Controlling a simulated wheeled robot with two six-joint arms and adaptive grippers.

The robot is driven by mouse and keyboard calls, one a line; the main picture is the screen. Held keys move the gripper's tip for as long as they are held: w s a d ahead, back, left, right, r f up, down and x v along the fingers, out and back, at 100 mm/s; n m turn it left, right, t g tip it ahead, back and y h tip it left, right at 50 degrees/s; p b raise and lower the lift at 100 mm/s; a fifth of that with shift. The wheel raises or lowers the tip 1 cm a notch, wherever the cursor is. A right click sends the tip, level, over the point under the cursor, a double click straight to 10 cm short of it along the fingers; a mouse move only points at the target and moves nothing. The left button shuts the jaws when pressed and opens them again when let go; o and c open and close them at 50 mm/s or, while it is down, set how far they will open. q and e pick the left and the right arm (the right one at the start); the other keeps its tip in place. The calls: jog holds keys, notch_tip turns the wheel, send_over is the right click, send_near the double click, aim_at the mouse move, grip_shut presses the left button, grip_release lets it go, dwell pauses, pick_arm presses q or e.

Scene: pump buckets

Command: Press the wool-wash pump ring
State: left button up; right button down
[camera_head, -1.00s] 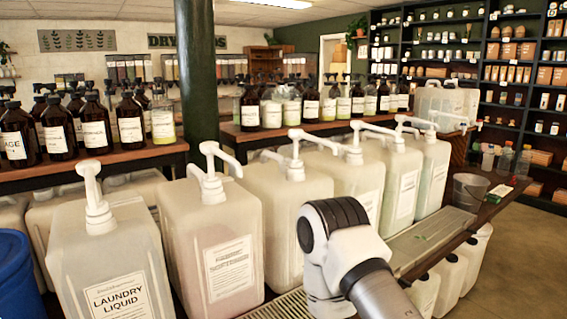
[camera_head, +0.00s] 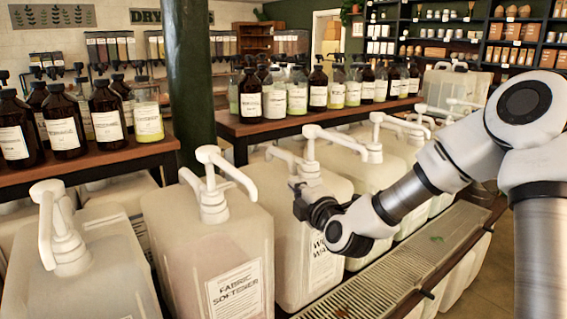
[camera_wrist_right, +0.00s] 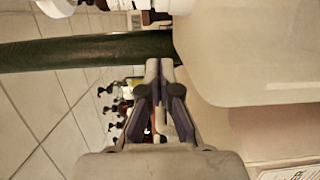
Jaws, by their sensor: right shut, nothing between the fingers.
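The wool-wash jug (camera_head: 290,265) is a pale translucent container, third from the left, its label partly covered by my right arm. I cannot make out a separate ring. My right gripper (camera_head: 299,196) is shut and empty, near the pump's base at the jug's shoulder; I cannot tell whether it touches. In the right wrist view the dark fingers (camera_wrist_right: 160,95) are together beside a large pale surface (camera_wrist_right: 250,60). My left gripper is out of view.
The fabric softener jug (camera_head: 165,235) stands to the left, with another pump jug (camera_head: 95,285) beyond it. More pump jugs stand to the right. A slatted drip tray (camera_head: 425,250) runs in front.

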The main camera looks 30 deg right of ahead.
aim_at(301, 162)
jog(key=s+r, duration=0.2)
jog(key=s, duration=0.2)
jog(key=w, duration=0.2)
jog(key=w+f, duration=0.1)
jog(key=w, duration=0.1)
jog(key=shift+w+d+p, duration=0.1)
jog(key=shift+w+p, duration=0.2)
jog(key=shift+p, duration=0.1)
jog(key=w, duration=0.2)
jog(key=w+p, duration=0.1)
jog(key=w, duration=0.1)
jog(key=w+d, duration=0.1)
jog(key=w, duration=0.1)
jog(key=shift+w+r+p, duration=0.2)
jog(key=shift+r+p, duration=0.15)
jog(key=shift+p, duration=0.05)
jog(key=d, duration=0.2)
jog(key=d+p, duration=0.1)
jog(key=d, duration=0.1)
jog(key=shift+w+f, duration=0.25)
jog(key=shift+w, duration=0.05)
jog(key=shift+s+d, duration=0.15)
jog(key=shift+a, duration=0.2)
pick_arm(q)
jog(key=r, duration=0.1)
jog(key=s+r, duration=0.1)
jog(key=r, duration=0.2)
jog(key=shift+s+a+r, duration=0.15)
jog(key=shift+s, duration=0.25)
